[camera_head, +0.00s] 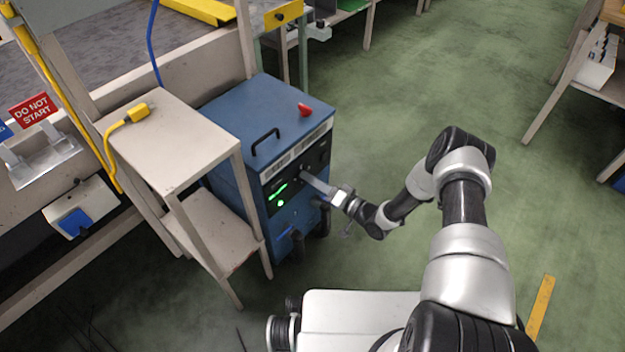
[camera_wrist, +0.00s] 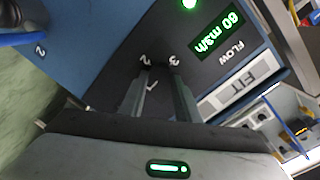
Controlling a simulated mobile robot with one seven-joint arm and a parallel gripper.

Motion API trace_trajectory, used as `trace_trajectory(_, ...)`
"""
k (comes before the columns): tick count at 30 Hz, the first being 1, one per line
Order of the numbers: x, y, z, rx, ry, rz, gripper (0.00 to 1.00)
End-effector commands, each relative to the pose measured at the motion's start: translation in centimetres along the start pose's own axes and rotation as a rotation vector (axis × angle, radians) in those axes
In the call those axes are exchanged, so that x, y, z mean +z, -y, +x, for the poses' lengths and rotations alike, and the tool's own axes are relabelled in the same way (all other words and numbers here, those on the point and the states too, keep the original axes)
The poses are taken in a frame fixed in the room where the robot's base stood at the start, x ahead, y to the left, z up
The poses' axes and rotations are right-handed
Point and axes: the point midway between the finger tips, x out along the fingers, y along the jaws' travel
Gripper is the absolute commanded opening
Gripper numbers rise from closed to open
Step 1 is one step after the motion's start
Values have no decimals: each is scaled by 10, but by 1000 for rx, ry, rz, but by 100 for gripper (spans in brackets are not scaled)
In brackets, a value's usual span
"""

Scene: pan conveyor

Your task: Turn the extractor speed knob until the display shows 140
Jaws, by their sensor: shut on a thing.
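The blue extractor unit (camera_head: 238,110) stands beside the bench, with its dark control panel (camera_head: 318,160) facing my arm. My gripper (camera_head: 304,176) reaches the panel and is shut on the speed knob, which the fingers hide. In the wrist view my gripper (camera_wrist: 160,80) has its fingertips at the panel, with printed figures such as 2 and 3 around them. The green display (camera_wrist: 219,34) lies upper right of the fingers, rotated in the picture, next to the word FLOW; it appears to read 60 m3/h. It shows small in the head view (camera_head: 278,193).
A beige stand (camera_head: 168,135) with a yellow plug (camera_head: 139,112) on top is close left of the unit. A red object (camera_head: 304,109) and a black handle (camera_head: 264,141) are on the unit's top.

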Motion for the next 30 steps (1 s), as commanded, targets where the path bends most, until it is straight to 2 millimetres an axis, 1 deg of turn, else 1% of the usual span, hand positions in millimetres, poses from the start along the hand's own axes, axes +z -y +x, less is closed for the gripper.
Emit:
trace_trajectory(16, 2, -1, -2, 2, 5, 25, 7)
trace_trajectory(17, 2, -1, -2, 2, 5, 25, 35)
trace_trajectory(19, 2, -1, -1, 2, 4, 24, 47)
trace_trajectory(20, 1, -1, -1, 2, 4, 24, 49)
trace_trajectory(27, 1, 0, -1, 0, 3, 23, 49)
trace_trajectory(30, 0, 0, -4, 1, 2, 23, 49)
